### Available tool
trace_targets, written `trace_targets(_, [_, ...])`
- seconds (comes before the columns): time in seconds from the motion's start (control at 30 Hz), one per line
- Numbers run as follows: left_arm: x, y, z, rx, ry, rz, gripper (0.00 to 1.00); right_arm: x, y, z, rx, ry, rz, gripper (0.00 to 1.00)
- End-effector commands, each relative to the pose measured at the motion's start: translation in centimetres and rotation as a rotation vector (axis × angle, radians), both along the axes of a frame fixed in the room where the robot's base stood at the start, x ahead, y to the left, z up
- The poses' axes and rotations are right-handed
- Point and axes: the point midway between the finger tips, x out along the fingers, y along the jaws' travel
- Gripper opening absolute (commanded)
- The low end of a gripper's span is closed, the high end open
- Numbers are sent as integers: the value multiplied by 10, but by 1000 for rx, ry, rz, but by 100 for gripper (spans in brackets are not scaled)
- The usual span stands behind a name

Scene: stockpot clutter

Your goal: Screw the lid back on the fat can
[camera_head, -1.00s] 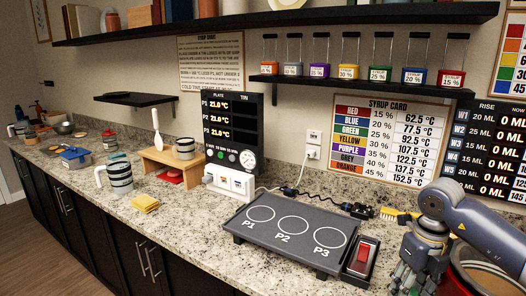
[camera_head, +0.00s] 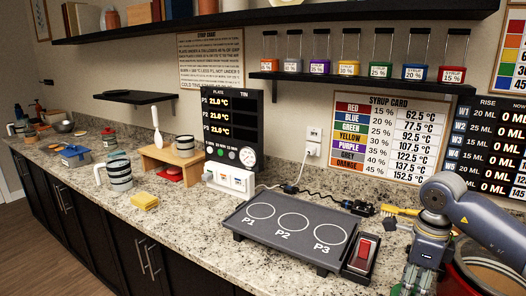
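I cannot tell for certain which thing is the fat can. A red lid-like piece (camera_head: 173,171) sits under the small wooden stand (camera_head: 190,162), left of the panel. A wide reddish container (camera_head: 462,282) stands at the lower right, partly hidden by my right arm and cut by the frame. My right gripper (camera_head: 414,284) points down at the bottom edge, beside this container and right of the red switch. Its fingertips are cut off, so its opening and any held thing are unclear. My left gripper is out of view.
A dark plate with three marked rings (camera_head: 292,233) and a red switch (camera_head: 362,252) take up the front right. A blue pot (camera_head: 75,155) is farther back. Speckled counter is clear at front centre.

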Motion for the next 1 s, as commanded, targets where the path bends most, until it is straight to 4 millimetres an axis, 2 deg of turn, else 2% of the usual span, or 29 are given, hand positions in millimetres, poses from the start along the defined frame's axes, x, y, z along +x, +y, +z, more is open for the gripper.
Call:
trace_targets(0.17, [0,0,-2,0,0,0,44,0,0,-1,0,0,80,47])
trace_targets(0.4, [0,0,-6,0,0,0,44,0,0,-1,1,1,341,47])
trace_targets(0.67, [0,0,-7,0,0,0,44,0,0,0,0,1,463,47])
trace_targets(1.0, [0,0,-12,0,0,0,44,0,0,0,0,0,790,47])
